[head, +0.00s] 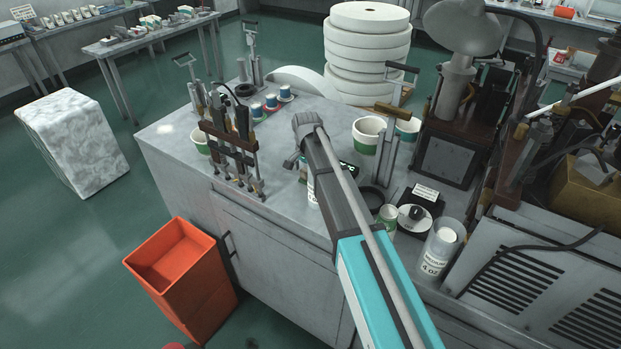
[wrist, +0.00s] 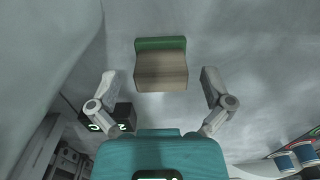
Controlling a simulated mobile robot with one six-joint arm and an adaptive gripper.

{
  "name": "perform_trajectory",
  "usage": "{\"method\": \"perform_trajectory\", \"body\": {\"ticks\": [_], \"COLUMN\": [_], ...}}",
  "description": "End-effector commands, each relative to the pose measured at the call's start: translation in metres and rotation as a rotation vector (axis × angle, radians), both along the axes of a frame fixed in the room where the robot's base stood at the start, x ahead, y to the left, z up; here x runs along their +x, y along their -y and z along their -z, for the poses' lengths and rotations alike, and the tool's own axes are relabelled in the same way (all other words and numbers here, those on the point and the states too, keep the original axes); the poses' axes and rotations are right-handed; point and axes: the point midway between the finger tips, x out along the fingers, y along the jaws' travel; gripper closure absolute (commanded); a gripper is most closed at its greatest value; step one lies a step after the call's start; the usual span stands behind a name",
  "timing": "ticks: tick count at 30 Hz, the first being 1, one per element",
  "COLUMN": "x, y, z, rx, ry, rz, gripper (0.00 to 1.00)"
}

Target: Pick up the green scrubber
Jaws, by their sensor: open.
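The scrubber (wrist: 161,64), a block with a green strip along one long side and a brown wood-like face, lies on the grey counter in the wrist view. My gripper (wrist: 157,76) is open, with one finger to the left of the scrubber and the other to its right. Both fingers are apart from it, and nothing is held. In the head view my gripper (head: 292,163) is low over the counter, and my arm hides most of the spot below it. I cannot make out the scrubber clearly there.
A black box with a lit green display (wrist: 113,118) stands close beside the left finger. A dark tool rack (head: 230,150), several small blue cups (head: 271,101) and a white-and-green cup (head: 368,134) stand around my gripper. The counter (head: 168,150) is bare at its left corner.

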Motion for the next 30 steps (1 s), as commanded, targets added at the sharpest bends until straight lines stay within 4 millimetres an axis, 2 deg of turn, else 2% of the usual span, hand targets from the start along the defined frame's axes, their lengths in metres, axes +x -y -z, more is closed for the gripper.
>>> {"method": "perform_trajectory", "body": {"ticks": [4, 15, 17, 30], "x": [0.0, -0.0001, -0.0001, -0.0001], "y": [-0.0001, -0.0003, -0.0003, -0.0003], "z": [0.0, 0.0, 0.0001, -0.0042], "rx": [0.0, 0.0, 0.0, 0.0], "ry": [0.0, 0.0, 0.0, 0.0], "rz": [0.0, 0.0, 0.0, 0.0], "gripper": [0.0, 0.69, 0.78, 0.79]}}
